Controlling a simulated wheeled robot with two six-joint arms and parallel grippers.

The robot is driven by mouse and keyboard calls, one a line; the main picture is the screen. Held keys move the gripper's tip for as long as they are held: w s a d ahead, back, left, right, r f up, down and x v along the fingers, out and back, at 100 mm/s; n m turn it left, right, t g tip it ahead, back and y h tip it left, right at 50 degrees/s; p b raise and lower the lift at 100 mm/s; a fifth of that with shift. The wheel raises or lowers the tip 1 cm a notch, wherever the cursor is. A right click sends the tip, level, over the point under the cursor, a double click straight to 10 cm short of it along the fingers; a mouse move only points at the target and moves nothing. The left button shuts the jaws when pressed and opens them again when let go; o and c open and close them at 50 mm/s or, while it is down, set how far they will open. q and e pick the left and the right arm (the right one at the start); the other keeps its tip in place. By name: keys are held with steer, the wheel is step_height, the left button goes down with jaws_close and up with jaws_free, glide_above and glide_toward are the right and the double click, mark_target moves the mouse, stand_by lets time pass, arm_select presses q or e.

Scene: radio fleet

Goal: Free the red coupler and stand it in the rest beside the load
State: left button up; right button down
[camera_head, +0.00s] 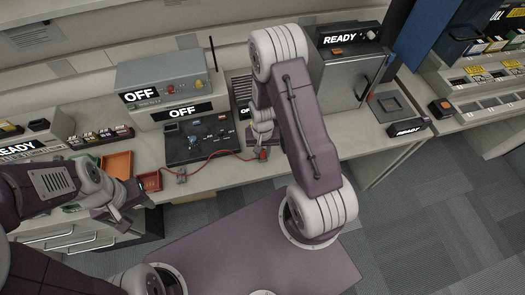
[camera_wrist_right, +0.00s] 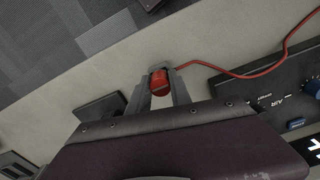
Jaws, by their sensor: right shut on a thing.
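The red coupler (camera_head: 263,154) is at the front of the bench, at my right gripper (camera_head: 262,146). The right wrist view shows the coupler (camera_wrist_right: 160,82) between the two fingers of that gripper (camera_wrist_right: 158,88), which is shut on it. A red cable (camera_wrist_right: 245,75) runs from the coupler to the right there. In the head view the cable (camera_head: 222,154) curves left to a small grey piece (camera_head: 181,175). My left gripper (camera_head: 133,207) looks open and empty, in front of the bench edge. I cannot make out the rest or the load for sure.
A dark panel with knobs (camera_head: 201,140) lies left of my right gripper, below grey units reading OFF (camera_head: 181,112). A dark flat block (camera_wrist_right: 100,108) lies beside the coupler. Orange (camera_head: 117,165) and red (camera_head: 149,181) trays are near my left gripper. A READY cabinet (camera_head: 345,80) stands right.

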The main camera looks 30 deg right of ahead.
steer(key=shift+f+b, duration=0.3)
steer(key=shift+f, duration=0.2)
steer(key=c, duration=1.1)
jaws_free()
steer(key=shift+r, duration=0.1)
step_height(320, 180, up, 9)
